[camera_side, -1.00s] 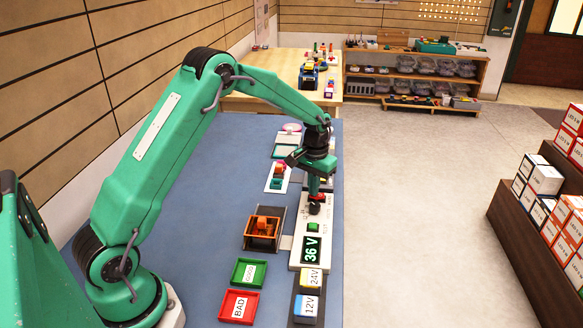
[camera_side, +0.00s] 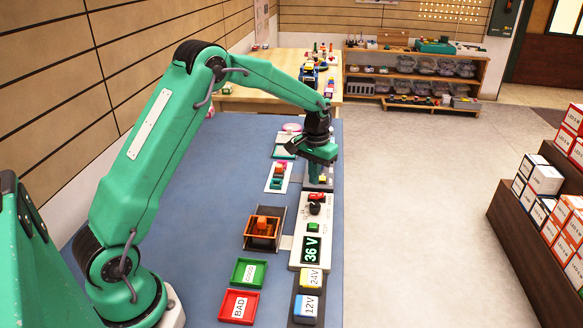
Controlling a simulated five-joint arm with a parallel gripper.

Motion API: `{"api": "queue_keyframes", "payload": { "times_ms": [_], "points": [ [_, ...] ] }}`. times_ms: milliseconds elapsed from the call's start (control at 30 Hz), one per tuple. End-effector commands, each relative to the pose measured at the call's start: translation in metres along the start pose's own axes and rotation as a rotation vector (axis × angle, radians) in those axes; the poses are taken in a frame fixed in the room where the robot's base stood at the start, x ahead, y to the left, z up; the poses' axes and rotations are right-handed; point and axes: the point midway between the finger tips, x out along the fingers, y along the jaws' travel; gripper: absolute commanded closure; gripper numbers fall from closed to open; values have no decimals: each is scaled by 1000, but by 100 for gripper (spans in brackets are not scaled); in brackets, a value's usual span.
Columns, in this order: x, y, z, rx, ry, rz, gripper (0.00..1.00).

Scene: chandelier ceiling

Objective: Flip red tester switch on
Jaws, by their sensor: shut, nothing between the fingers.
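The white tester (camera_side: 296,257) lies along the right edge of the blue table, its display (camera_side: 311,249) lit with a green "36 V". A small red switch (camera_side: 316,197) is at the tester's far end, with a black knob (camera_side: 315,209) just in front of it and a green button (camera_side: 312,227) nearer. The switch is too small for me to tell its position. My gripper (camera_side: 316,178) points down, shut and empty, above and beyond the switch, apart from it.
A brown fixture with an orange part (camera_side: 263,229) stands left of the tester. Green GOOD (camera_side: 236,273) and red BAD (camera_side: 224,307) trays lie nearer. Yellow 24V (camera_side: 310,280) and blue 12V (camera_side: 306,307) blocks sit at the front right. A white card (camera_side: 270,186) lies left of my gripper.

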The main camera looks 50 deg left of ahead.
Motion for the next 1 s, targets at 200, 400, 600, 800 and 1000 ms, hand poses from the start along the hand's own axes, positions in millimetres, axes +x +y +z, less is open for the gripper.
{"api": "queue_keyframes", "payload": {
  "times_ms": [200, 400, 600, 800, 1000],
  "points": [
    [-13, 0, 0, 0, 1, 0, 100],
    [-24, 0, 0, 0, 0, 0, 100],
    [-31, 0, 0, 0, 1, 0, 100],
    [-31, 0, 0, 0, 0, 0, 100],
    [-33, 0, 1, 1, 2, 0, 100]
  ]
}}
